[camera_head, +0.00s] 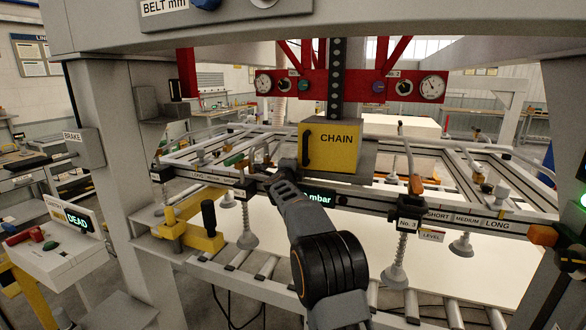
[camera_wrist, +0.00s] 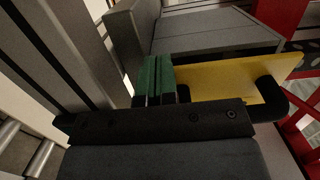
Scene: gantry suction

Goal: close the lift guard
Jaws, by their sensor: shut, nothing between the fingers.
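A yellow panel marked CHAIN (camera_head: 335,150), which I take for the lift guard, hangs under the dark vertical column at the gantry's middle. It has a black upright handle (camera_head: 307,149) near its left edge. A grey housing (camera_head: 368,163) shows behind and right of it. In the wrist view the yellow panel (camera_wrist: 230,82) stands out in front of the grey housing (camera_wrist: 215,32), with its black handle (camera_wrist: 270,92) at right. I cannot tell the gap's width. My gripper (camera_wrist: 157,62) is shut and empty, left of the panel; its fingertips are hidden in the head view.
The gantry rail with suction cups (camera_head: 395,272) crosses below the panel. A yellow bracket with a black lever (camera_head: 208,213) is left of my arm. A white sheet (camera_head: 455,262) lies on rollers below. Red framework with gauges (camera_head: 432,87) stands behind.

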